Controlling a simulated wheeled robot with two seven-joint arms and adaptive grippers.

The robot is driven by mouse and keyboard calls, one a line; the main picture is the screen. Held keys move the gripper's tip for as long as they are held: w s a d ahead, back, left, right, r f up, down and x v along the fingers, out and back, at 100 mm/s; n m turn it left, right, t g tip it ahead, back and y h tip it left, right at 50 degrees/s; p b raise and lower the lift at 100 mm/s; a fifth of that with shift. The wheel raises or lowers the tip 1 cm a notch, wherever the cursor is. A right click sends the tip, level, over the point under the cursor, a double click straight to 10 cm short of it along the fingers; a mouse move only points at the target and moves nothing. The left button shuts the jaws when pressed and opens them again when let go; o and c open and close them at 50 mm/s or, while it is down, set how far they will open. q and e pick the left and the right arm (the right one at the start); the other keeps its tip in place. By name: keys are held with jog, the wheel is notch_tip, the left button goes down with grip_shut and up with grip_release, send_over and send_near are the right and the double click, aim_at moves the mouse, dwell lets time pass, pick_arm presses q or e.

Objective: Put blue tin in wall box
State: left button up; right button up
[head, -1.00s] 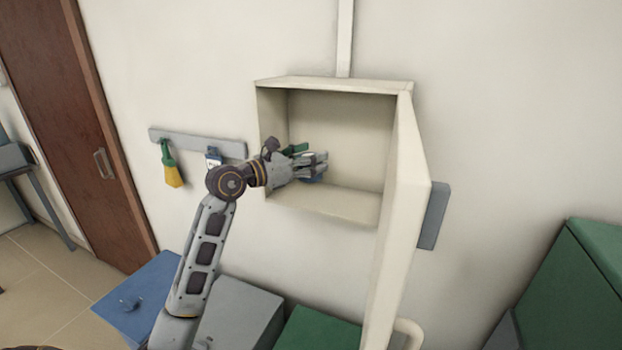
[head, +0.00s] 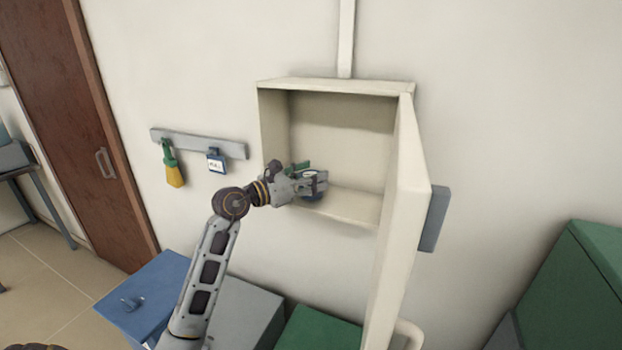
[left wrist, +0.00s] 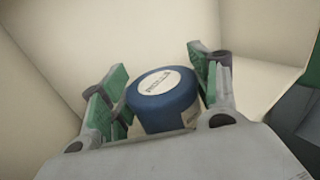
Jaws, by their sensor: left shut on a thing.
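The wall box (head: 337,84) is a cream open-fronted cabinet on the wall, with its door (head: 402,225) swung open to the right. My left gripper (head: 316,181) is at the lower left of the box opening, shut on the blue tin (head: 313,193). In the left wrist view the blue tin (left wrist: 162,103) is round with a white lettered label on its lid, between the green-padded fingers. Cream box walls surround it there. The gripper hides part of the tin in the head view, and I cannot tell whether its base touches the box floor. My right gripper is not in view.
A grey rail (head: 198,143) left of the box holds a yellow-green item (head: 172,165) and a white-and-blue tag (head: 216,161). Blue (head: 146,292), grey (head: 240,312) and green (head: 318,329) boxes stand below. The upper and right inside of the wall box is clear.

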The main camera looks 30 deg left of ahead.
pick_arm(q)
jog(key=shift+f, duration=0.4)
jog(key=shift+f, duration=0.15)
jog(key=o, duration=0.8)
